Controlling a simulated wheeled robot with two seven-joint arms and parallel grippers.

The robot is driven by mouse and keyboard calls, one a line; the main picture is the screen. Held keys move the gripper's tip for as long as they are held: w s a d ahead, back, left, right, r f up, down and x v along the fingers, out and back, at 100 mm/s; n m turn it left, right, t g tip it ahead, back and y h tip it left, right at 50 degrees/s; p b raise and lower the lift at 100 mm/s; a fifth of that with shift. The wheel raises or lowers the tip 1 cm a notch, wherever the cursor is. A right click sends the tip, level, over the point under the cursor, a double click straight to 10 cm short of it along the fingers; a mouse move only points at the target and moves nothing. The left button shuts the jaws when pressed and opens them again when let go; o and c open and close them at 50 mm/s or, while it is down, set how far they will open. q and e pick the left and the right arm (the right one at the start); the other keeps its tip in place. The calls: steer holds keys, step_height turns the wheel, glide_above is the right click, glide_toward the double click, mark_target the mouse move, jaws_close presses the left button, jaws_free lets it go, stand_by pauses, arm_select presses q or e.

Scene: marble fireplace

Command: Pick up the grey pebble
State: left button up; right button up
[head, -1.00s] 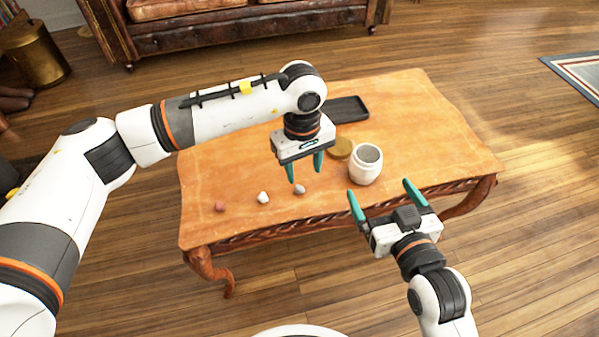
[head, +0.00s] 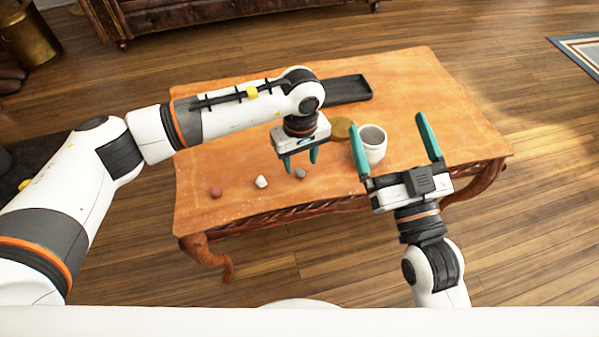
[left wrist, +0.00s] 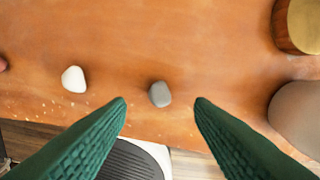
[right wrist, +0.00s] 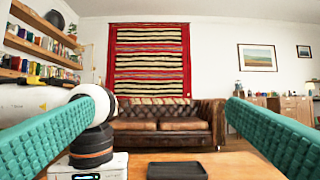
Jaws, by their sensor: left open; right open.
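The grey pebble (head: 300,173) lies on the wooden table near its front edge, at the right end of a row of three pebbles. In the left wrist view the grey pebble (left wrist: 160,94) shows between and just beyond the fingertips. My left gripper (head: 300,159) is open and empty, pointing down above the table close to the grey pebble. Its fingers also show in the left wrist view (left wrist: 160,102). My right gripper (head: 391,146) is open and empty in front of the table's right part, fingers pointing forward; its fingers also frame the right wrist view (right wrist: 160,100).
A white pebble (head: 261,181) and a reddish pebble (head: 215,191) lie left of the grey one. A white jar (head: 372,145) stands to the right, with a round brown lid (head: 341,129) beside it. A black tray (head: 348,89) lies at the back of the table (head: 420,90).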

mark_target(299, 170)
arm_select(q)
step_height(299, 170, down, 4)
steer(key=shift+w+a+f+b, duration=0.1)
steer(key=shift+w+b, duration=0.05)
steer(key=shift+b, duration=0.35)
arm_select(e)
steer(key=s+r+t, duration=0.1)
steer(key=r, duration=0.1)
steer(key=s+r+t+y, duration=0.1)
steer(key=r+t, duration=0.1)
steer(key=shift+s, duration=0.1)
arm_select(q)
steer(key=shift+c, duration=0.3)
steer(key=c, duration=1)
